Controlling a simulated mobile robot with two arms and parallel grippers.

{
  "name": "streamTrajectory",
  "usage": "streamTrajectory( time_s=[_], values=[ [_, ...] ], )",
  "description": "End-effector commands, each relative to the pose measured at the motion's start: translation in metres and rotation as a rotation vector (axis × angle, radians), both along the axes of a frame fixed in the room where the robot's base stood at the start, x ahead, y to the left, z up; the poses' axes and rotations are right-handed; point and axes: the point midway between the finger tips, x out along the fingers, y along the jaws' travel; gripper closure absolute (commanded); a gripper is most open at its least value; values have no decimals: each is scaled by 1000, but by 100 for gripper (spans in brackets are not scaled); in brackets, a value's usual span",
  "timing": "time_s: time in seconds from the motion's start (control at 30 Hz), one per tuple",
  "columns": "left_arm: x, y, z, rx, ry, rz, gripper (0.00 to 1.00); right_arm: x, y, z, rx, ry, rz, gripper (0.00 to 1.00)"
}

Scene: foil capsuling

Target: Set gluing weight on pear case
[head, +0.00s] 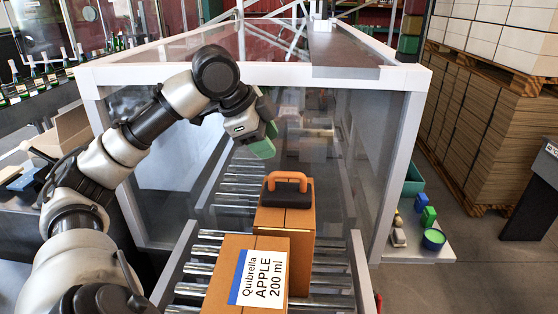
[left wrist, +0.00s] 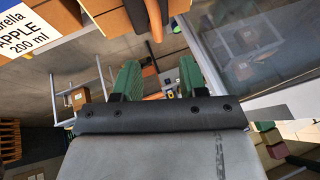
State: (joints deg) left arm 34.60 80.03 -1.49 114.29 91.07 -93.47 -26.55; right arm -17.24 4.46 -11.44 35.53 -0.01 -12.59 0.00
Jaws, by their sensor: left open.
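The gluing weight (head: 287,198), a dark block with an orange arched handle, sits on top of a brown carton (head: 285,224) on the roller conveyor. No label shows on that carton, so I cannot tell if it is the pear case. A nearer carton (head: 255,275) has a label reading Quibrella APPLE 200 ml. My left gripper (head: 265,139), with green fingers, is above and behind the weight, apart from it and empty. In the left wrist view the open fingers (left wrist: 160,80) show, with the weight's orange handle (left wrist: 154,18) beyond them at the top. My right gripper is out of view.
A small side shelf (head: 425,255) at the right holds green and blue items. Stacked pallets of cardboard (head: 460,130) stand farther right.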

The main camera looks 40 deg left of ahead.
Motion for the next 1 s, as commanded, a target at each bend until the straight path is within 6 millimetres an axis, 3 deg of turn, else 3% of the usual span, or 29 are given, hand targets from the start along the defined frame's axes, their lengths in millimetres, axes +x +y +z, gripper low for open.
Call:
streamTrajectory(
  time_s=[0.1, 0.27, 1.0],
  values=[
    [-8, 3, 16, 0, -1, 2, 58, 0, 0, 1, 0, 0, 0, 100],
    [-14, 5, 25, 0, 1, 0, 58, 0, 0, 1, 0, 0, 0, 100],
    [-14, 5, 26, 0, 1, 0, 58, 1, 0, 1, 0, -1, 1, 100]
  ],
)
